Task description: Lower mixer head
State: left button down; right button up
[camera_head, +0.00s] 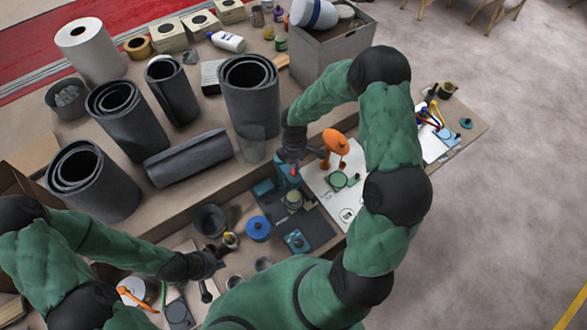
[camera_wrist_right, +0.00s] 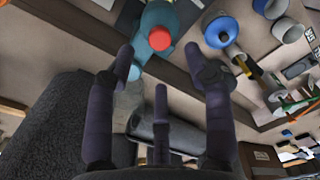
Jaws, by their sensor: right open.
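The mixer is a teal machine (camera_head: 268,190) on a dark mat at the middle of the bench, partly hidden behind my right gripper in the head view. In the right wrist view its teal body (camera_wrist_right: 156,18) with a red knob (camera_wrist_right: 160,39) stands just beyond the fingertips. I cannot tell how far its head is tilted. My right gripper (camera_head: 290,160) is open and close to the mixer; in the wrist view (camera_wrist_right: 165,75) its fingers are spread with nothing between them. My left gripper (camera_head: 210,282) hangs over the lower bench, away from the mixer; its finger opening is unclear.
Several dark rolls stand on the upper shelf, one (camera_head: 190,157) lying flat. A blue round lid (camera_head: 258,228), a dark bowl (camera_head: 210,220) and small jars sit near the mixer. An orange lamp (camera_head: 336,142) stands close right of my right gripper. A grey bin (camera_head: 325,50) is behind.

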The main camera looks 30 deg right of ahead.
aim_at(294, 177)
notch_tip(294, 177, down, 6)
jog(key=shift+f, duration=0.2)
grip_shut()
